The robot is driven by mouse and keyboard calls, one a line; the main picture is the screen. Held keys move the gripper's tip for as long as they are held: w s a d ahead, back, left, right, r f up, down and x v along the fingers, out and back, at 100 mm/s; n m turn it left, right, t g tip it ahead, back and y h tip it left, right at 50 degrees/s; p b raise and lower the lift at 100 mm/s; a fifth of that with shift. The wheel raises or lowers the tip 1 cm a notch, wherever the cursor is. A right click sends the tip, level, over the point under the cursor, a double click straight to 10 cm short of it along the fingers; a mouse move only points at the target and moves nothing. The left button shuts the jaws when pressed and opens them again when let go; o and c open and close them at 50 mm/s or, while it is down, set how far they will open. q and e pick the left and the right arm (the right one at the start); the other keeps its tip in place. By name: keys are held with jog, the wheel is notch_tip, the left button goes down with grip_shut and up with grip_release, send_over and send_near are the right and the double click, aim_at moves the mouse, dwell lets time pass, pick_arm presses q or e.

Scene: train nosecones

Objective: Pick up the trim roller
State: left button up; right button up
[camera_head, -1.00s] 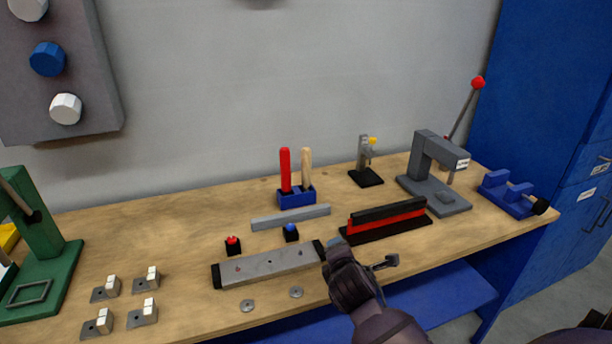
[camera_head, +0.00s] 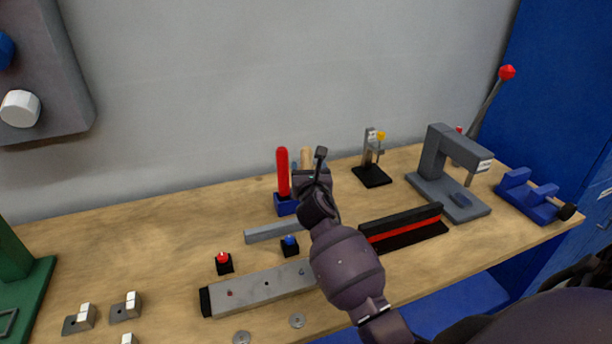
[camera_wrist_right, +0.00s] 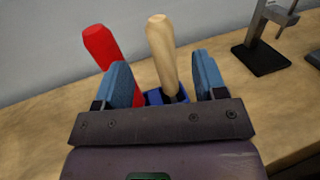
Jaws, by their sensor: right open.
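Two handled tools stand upright in a small blue holder (camera_head: 284,207) at the back of the workbench: a red-handled one (camera_head: 282,172) and a wooden-handled one (camera_head: 306,154). Their lower ends are hidden, so I cannot tell by shape which is the trim roller. My right gripper (camera_head: 309,172) is in front of the wooden handle and partly hides it. In the right wrist view the wooden handle (camera_wrist_right: 161,50) rises between the open blue fingers, with a gap on both sides. The red handle (camera_wrist_right: 101,46) is beyond the left finger. My left gripper is out of view.
A grey bar (camera_head: 272,231), a red button (camera_head: 223,262) and a blue button (camera_head: 290,245) lie in front of the holder. A black-and-red brush-like strip (camera_head: 405,235) is to the right. A grey press (camera_head: 440,170) and a small black-based stand (camera_head: 371,174) are farther right.

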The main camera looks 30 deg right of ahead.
aim_at(307, 157)
jog(key=x, duration=0.3)
jog(key=shift+w, duration=0.2)
jog(key=shift+w+d+r, duration=0.15)
jog(key=shift+w+d, duration=0.25)
jog(key=shift+w, duration=0.15)
jog(key=shift+x, duration=2.2)
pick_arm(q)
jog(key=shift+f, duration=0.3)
pick_arm(e)
jog(key=shift+r, duration=0.15)
jog(key=c, duration=1.1)
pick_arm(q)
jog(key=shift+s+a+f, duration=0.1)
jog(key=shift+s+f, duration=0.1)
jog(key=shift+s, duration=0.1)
pick_arm(e)
jog(key=shift+o, duration=0.2)
jog(key=shift+r, duration=0.15)
